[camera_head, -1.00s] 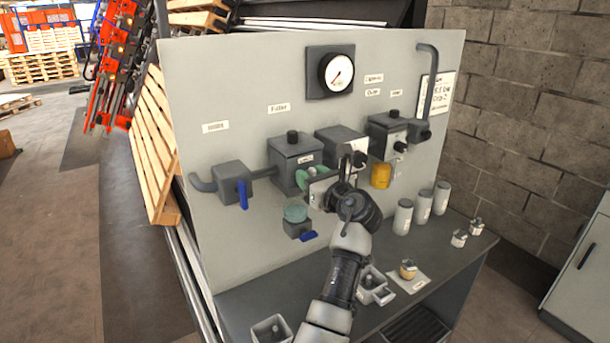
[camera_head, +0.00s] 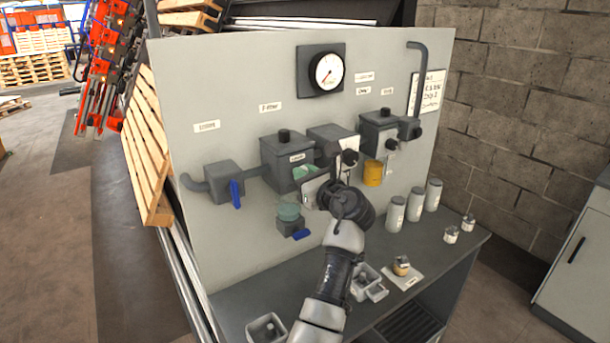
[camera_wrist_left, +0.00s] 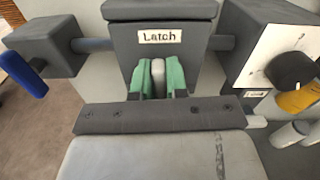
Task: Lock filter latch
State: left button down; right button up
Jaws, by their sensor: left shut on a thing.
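The filter housing (camera_head: 281,165) is a dark grey box with a black knob on top, mounted on the pale panel. Its "Latch" label (camera_wrist_left: 160,36) shows in the left wrist view. Below that label, a pale, rounded latch lever (camera_wrist_left: 158,73) stands between my left gripper's green fingers (camera_wrist_left: 157,80). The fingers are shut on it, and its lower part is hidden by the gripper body. In the head view my left gripper (camera_head: 305,172) is at the housing's lower right, partly hidden by its own wrist. My right gripper is in neither view.
Left of the housing is a valve with a blue handle (camera_head: 236,194). Below it are a greenish bowl (camera_head: 289,211) and a blue lever (camera_head: 302,234). A yellow cup (camera_head: 373,173) hangs to the right. Canisters (camera_head: 414,204) and small parts stand on the bench (camera_head: 240,297).

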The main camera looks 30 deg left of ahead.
pick_arm(q)
jog(key=n+b, duration=0.1)
jog(key=n, duration=0.3)
jog(key=shift+f, duration=0.1)
jog(key=n+b, duration=0.1)
jog(key=n, duration=0.2)
jog(key=shift+s+a+f+n+b, duration=0.1)
jog(key=shift+n+b, duration=0.2)
jog(key=shift+n, duration=0.1)
jog(key=n+b, duration=0.3)
jog(key=n, duration=0.2)
jog(key=shift+s+f+b, duration=0.1)
jog(key=shift+b, duration=0.2)
jog(key=n+b, duration=0.2)
jog(key=n, duration=0.1)
jog(key=shift+n+b, duration=0.4)
jog(key=shift+n, duration=0.3)
jog(key=c, duration=1.1)
grip_release()
jog(key=shift+a, duration=0.1)
